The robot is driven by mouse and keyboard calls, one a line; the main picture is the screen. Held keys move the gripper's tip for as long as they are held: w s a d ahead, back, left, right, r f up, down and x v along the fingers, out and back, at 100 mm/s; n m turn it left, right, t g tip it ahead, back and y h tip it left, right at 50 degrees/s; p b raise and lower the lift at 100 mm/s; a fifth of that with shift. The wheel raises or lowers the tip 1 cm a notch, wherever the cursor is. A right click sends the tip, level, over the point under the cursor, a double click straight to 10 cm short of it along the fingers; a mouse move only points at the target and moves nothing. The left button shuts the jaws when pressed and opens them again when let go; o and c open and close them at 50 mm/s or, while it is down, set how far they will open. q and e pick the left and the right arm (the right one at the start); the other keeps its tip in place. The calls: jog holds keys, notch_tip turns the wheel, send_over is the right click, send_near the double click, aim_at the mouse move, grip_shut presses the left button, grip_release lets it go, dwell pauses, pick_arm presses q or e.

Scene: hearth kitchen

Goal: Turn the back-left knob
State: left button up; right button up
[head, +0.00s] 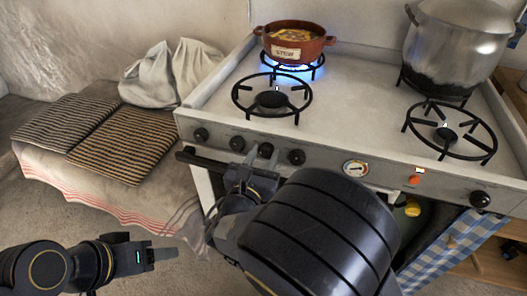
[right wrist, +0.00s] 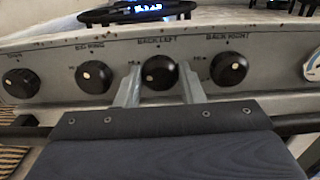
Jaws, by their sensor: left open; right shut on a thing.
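The back-left knob (right wrist: 159,72) is black and round with a pale dot, under a "BACK LEFT" label on the stove's front panel in the right wrist view. It also shows in the head view (head: 266,150). My right gripper (right wrist: 161,86) has one finger on each side of this knob and is shut on it; it also shows in the head view (head: 258,160). My left gripper (head: 168,254) is open and empty, low at the left, away from the stove. The back-left burner (head: 293,66) has a blue flame under a red-brown stew pot (head: 292,43).
Similar knobs flank it: "BIG RING" (right wrist: 93,76) at left and "BACK RIGHT" (right wrist: 229,68) at right. An oven rail (head: 200,160) runs below the panel. A large steel pot (head: 455,45) stands at the back right. Striped mats (head: 122,143) and a cloth lie on the left bench.

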jog(key=n+p, duration=0.4)
jog(key=p, duration=0.2)
jog(key=n+p, duration=0.5)
jog(key=p, duration=0.1)
jog(key=shift+a+r+n, duration=0.1)
jog(key=shift+r+n, duration=0.1)
jog(key=shift+n, duration=0.1)
jog(key=shift+f+n+p, duration=0.25)
jog(key=shift+n+p, duration=1.25)
jog(key=shift+p, duration=0.2)
jog(key=o, duration=1)
jog(key=v, duration=0.7)
jog(key=shift+s+a, duration=0.15)
jog(key=shift+s, duration=0.2)
